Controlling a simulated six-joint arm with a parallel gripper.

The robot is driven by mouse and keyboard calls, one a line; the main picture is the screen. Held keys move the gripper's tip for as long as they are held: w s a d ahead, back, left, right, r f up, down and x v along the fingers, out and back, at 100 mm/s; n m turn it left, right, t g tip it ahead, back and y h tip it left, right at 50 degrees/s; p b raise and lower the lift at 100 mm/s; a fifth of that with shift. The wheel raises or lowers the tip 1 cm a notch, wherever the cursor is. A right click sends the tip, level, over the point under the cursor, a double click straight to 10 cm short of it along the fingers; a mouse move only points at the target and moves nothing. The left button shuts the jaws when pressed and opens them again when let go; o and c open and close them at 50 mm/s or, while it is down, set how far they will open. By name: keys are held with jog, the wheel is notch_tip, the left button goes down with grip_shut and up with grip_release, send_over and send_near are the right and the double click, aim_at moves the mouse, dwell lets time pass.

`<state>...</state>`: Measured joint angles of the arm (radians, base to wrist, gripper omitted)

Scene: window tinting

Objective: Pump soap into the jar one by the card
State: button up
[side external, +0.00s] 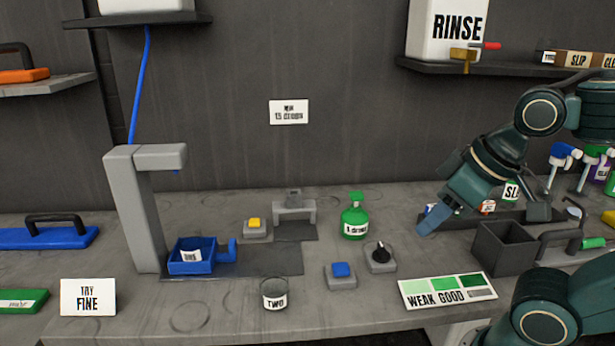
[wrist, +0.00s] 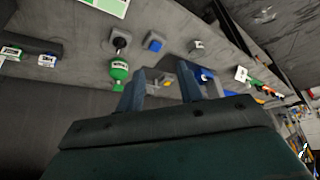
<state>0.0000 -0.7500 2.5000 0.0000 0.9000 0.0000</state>
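A green pump bottle (side external: 354,216) with a white label stands upright at the middle back of the bench. It also shows in the wrist view (wrist: 119,72). A small clear jar marked TWO (side external: 274,296) stands near the front edge. I cannot make out a jar marked one. A white card (side external: 288,112) hangs on the wall, its small print partly unclear. My gripper (side external: 434,218) is above the bench, right of the green bottle and apart from it. In the wrist view its two blue fingers (wrist: 162,80) are spread with nothing held between them.
A blue tray (side external: 184,268) sits under a grey post (side external: 135,210). Blue (side external: 340,272) and yellow (side external: 254,225) buttons and a black knob (side external: 380,254) surround the middle. A dark open box (side external: 503,250) and a WEAK GOOD chart (side external: 447,291) are right. A TRY FINE card (side external: 88,298) is left.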

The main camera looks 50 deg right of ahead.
grip_shut()
dwell(1.9)
